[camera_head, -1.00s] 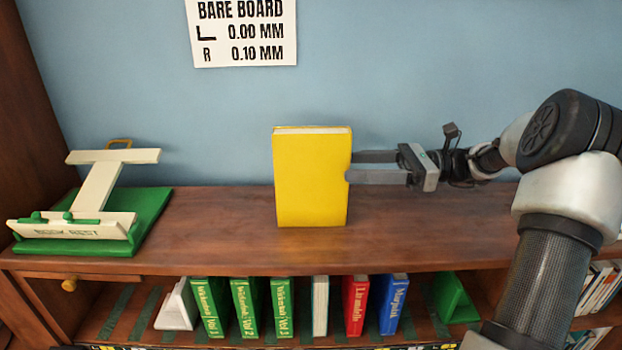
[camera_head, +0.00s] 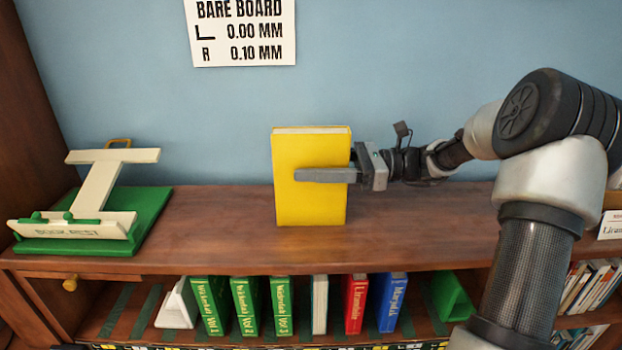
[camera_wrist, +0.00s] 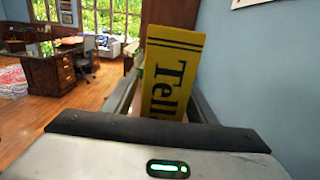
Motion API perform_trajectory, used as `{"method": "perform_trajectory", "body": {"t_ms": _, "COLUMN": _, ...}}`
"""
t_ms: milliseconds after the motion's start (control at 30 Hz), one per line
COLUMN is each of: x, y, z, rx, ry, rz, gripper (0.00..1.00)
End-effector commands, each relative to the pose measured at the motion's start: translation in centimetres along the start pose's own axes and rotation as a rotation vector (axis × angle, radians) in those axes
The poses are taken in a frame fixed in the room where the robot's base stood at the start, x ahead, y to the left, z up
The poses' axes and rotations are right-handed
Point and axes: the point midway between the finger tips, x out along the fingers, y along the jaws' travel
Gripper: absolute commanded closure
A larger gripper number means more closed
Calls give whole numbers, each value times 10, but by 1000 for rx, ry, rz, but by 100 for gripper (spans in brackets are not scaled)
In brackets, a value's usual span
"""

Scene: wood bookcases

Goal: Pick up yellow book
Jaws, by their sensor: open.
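The yellow book (camera_head: 310,205) stands upright on the wooden shelf top, near its middle. My gripper (camera_head: 325,172) is open around the book from the right. One finger lies across the front cover; the other is mostly hidden behind the book. In the wrist view the yellow book (camera_wrist: 175,72) shows its spine with dark lettering, of which "Tell" can be read, between the two fingers. The exact gaps between the fingers and the covers cannot be told.
A green and cream book rest (camera_head: 100,205) stands at the left of the shelf top. Below, several green books (camera_head: 245,305), a red book (camera_head: 355,305) and a blue book (camera_head: 393,303) stand on a lower shelf. The blue wall is close behind. The shelf top between book rest and yellow book is clear.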

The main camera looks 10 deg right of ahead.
Motion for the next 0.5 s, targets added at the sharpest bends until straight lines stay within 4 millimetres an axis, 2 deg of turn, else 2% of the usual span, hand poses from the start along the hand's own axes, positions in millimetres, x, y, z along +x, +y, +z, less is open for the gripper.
{"method": "perform_trajectory", "body": {"t_ms": 33, "x": 0, "y": 0, "z": 0, "rx": 0, "ry": 0, "rz": 0, "gripper": 53}}
{"method": "perform_trajectory", "body": {"t_ms": 67, "x": 0, "y": 0, "z": 0, "rx": 0, "ry": 0, "rz": 0, "gripper": 59}}
{"method": "perform_trajectory", "body": {"t_ms": 300, "x": 0, "y": 0, "z": 0, "rx": 0, "ry": 0, "rz": 0, "gripper": 99}}
{"method": "perform_trajectory", "body": {"t_ms": 500, "x": 0, "y": 0, "z": 2, "rx": -2, "ry": -3, "rz": 1, "gripper": 100}}
